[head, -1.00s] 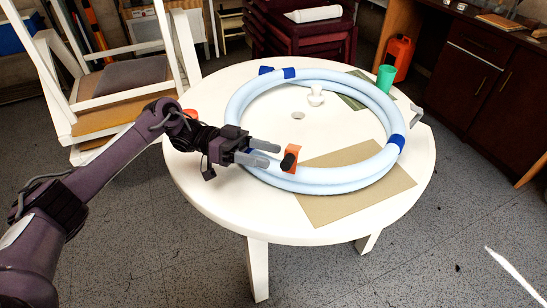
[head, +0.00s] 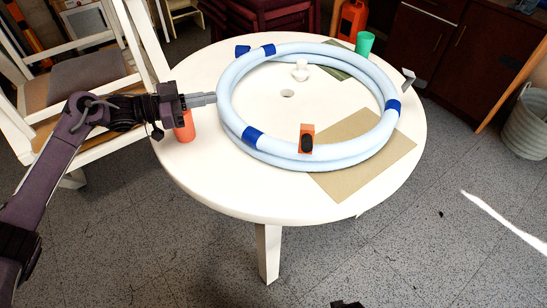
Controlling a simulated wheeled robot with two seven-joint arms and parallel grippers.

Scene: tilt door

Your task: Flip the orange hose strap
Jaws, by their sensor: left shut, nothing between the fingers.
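A pale blue coiled hose (head: 352,157) lies in a ring on the round white table. The orange strap (head: 307,130) is on the near side of the hose, with a black oval part on its front face. Blue bands (head: 253,137) wrap the hose at several places. My left gripper (head: 214,98) is at the hose's left edge, well left of the orange strap. It is shut with its fingers together and nothing shows between them. At the bottom edge a small dark piece shows; I cannot tell what it is. My right gripper is not in view.
The white table (head: 210,190) is clear at its front left. A brown sheet (head: 345,185) lies partly under the hose. An orange cylinder (head: 184,127) stands below my left gripper. A green cup (head: 364,43) is at the back right, and a white chair (head: 150,50) is at the left.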

